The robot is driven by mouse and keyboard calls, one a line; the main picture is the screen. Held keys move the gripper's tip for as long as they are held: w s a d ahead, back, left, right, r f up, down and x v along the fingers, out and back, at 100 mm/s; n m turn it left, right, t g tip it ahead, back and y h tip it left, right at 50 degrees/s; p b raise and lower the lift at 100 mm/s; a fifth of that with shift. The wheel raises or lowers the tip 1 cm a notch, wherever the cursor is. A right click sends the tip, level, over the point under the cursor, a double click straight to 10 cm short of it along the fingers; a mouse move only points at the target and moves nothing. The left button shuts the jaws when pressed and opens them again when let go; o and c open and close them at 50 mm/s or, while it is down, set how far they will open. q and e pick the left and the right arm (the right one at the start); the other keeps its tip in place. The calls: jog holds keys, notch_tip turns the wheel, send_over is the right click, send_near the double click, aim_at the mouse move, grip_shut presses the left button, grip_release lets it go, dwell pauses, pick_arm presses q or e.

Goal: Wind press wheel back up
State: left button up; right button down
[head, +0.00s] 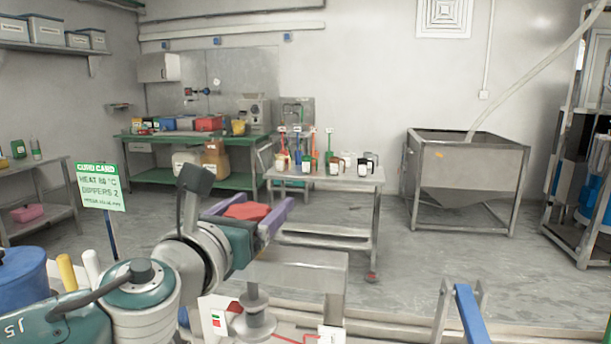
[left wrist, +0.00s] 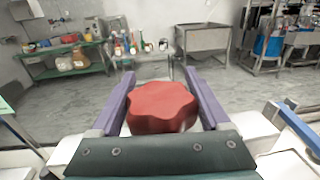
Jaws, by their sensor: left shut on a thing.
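The press wheel is a red, lobed hand wheel (head: 247,211). In the left wrist view the wheel (left wrist: 162,107) sits between my two purple fingers, its top face showing. My left gripper (head: 262,205) is shut on the wheel, with one finger on each side; it also shows in the left wrist view (left wrist: 160,74). The fingertips reach past the wheel's far edge. My left wrist hides much of what is under the wheel in the head view. A grey metal stem with discs (head: 254,308) stands below the gripper. My right gripper is not in view.
A white box with red and green buttons (head: 217,320) stands below my gripper. A green card sign (head: 101,187) is at left. Beyond are a trolley with bottles (head: 325,178), a green workbench (head: 150,180) and a metal hopper (head: 470,165). Open floor lies between them.

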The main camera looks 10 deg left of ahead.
pick_arm(q)
jog(key=shift+r+n+y, duration=0.2)
jog(key=shift+n+y, duration=0.3)
jog(key=shift+y, duration=0.3)
jog(key=n+y, duration=0.1)
jog(key=y, duration=0.1)
jog(key=shift+a+f+n+y, duration=0.15)
jog(key=shift+a+n+y, duration=0.1)
jog(key=shift+n+y, duration=0.15)
jog(key=n+y, duration=0.2)
jog(key=y, duration=0.1)
jog(key=shift+a+f+g+b, duration=0.1)
jog(key=shift+a+g+b, duration=0.2)
jog(key=shift+b, duration=0.1)
jog(key=shift+s+a+n+g+y+b, duration=0.15)
jog(key=shift+n+g+y+b, duration=0.15)
jog(key=shift+n+y, duration=0.25)
jog(key=shift+a+n+g+y+b, duration=0.15)
jog(key=shift+n+g+y+b, duration=0.15)
jog(key=shift+y, duration=0.45)
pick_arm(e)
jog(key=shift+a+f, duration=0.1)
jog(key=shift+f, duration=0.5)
pick_arm(q)
jog(key=o, duration=1.2)
